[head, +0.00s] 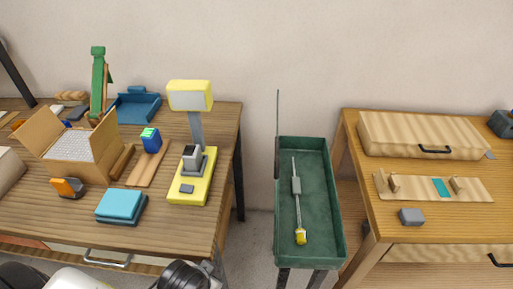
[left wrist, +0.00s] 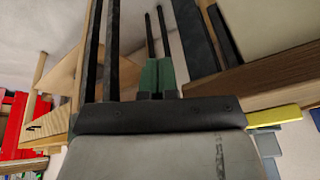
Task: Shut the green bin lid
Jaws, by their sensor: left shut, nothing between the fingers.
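The green bin (head: 334,225) stands between the two tables in the head view, its top open. Its lid (head: 278,120) stands upright along the left side, seen nearly edge-on as a thin strip. A thin rod (head: 297,212) with a grey block and a yellow end lies inside the bin. My left gripper (head: 212,268) is low in the head view, left of the bin and apart from it, shut and empty. My right gripper is out of view.
The left table (head: 190,235) holds a yellow device (head: 182,195), an open cardboard box (head: 105,145) and teal books (head: 120,205). The right table (head: 385,215) holds a wooden case (head: 400,135) and a grey block (head: 412,216). Narrow floor gaps flank the bin.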

